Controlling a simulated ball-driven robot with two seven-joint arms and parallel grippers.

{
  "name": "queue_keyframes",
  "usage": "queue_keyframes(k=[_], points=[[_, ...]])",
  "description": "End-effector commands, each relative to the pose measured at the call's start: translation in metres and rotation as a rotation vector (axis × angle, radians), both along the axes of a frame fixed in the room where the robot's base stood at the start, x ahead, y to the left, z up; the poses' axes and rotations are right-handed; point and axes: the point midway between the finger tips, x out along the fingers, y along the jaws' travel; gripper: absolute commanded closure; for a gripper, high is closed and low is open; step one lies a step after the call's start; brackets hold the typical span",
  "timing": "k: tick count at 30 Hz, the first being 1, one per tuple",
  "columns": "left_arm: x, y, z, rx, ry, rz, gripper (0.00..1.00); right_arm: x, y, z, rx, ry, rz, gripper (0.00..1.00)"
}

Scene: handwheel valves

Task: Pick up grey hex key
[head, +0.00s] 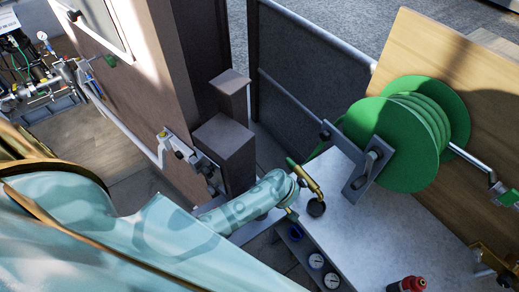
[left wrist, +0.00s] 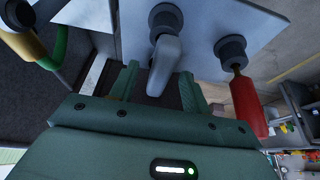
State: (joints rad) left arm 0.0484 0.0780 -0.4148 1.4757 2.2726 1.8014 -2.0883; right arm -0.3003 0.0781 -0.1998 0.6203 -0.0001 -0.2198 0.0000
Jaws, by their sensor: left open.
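A grey, rounded bar (left wrist: 165,62), which looks like the grey hex key, hangs from a round black holder on a pale panel in the left wrist view. Its lower end lies between the two fingers of my left gripper (left wrist: 158,76). The fingers are open, with a visible gap at least on the right side; I cannot tell whether the left finger touches the bar. In the head view my left arm reaches the front edge of the bench, and its gripper and the grey key are not clearly visible. My right gripper is not in view.
A red-handled tool (left wrist: 247,105) hangs from another black holder, close to the right finger. The pale bench (head: 375,235) carries a green hose reel (head: 395,140), a brass nozzle (head: 310,183) and a red item (head: 406,284). Gauges (head: 316,261) sit on its front. A brown post (head: 225,150) stands behind my arm.

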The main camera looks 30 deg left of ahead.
Motion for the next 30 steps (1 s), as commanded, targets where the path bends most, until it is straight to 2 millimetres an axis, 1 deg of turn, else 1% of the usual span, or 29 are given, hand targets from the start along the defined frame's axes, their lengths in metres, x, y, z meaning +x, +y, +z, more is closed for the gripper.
queue_keyframes(k=[18, 19, 20, 21, 24, 30], points=[[-0.0003, -0.0001, -0.005, 0.0, 0.001, 0.0, 0.53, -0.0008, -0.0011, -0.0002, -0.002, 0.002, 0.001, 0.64], [-0.0003, -0.0001, -0.005, 0.0, 0.001, 0.0, 0.55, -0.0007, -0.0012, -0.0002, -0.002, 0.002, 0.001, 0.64], [-0.0003, -0.0001, -0.005, 0.0, 0.001, 0.0, 0.64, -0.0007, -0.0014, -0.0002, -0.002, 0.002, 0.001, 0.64], [-0.0003, -0.0002, -0.0049, 0.0, 0.001, 0.0, 0.75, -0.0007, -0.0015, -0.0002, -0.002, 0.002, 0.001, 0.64], [-0.0002, -0.0002, -0.0049, 0.0, 0.0, 0.0, 1.0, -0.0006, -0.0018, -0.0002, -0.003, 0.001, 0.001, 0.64], [0.0, -0.0002, -0.0046, 0.0, 0.0, 0.0, 1.0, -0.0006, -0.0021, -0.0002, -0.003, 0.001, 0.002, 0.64]])
